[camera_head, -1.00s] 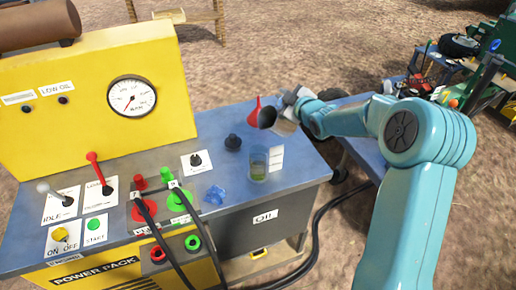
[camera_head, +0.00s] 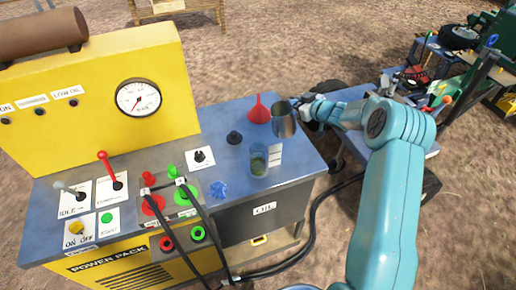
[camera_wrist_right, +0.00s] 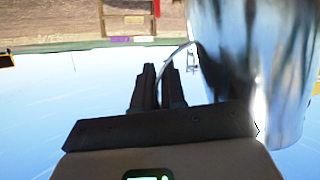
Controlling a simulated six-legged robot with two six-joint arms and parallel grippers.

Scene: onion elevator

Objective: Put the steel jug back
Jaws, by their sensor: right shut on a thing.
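The steel jug (camera_head: 284,121) is upright near the right end of the blue bench top (camera_head: 225,170), just right of the red funnel. My right gripper (camera_head: 308,108) is at the jug's right side, shut on it. In the right wrist view the jug (camera_wrist_right: 265,60) fills the upper right, and my dark fingers (camera_wrist_right: 158,85) are closed at its thin handle. Whether the jug's base touches the bench is unclear. My left gripper is not in view.
A red funnel (camera_head: 258,109), a black cap (camera_head: 234,137) and a clear glass with greenish liquid (camera_head: 258,162) stand close to the jug. The yellow power pack panel (camera_head: 80,100) rises at the left. A cluttered cart (camera_head: 430,90) stands at the right.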

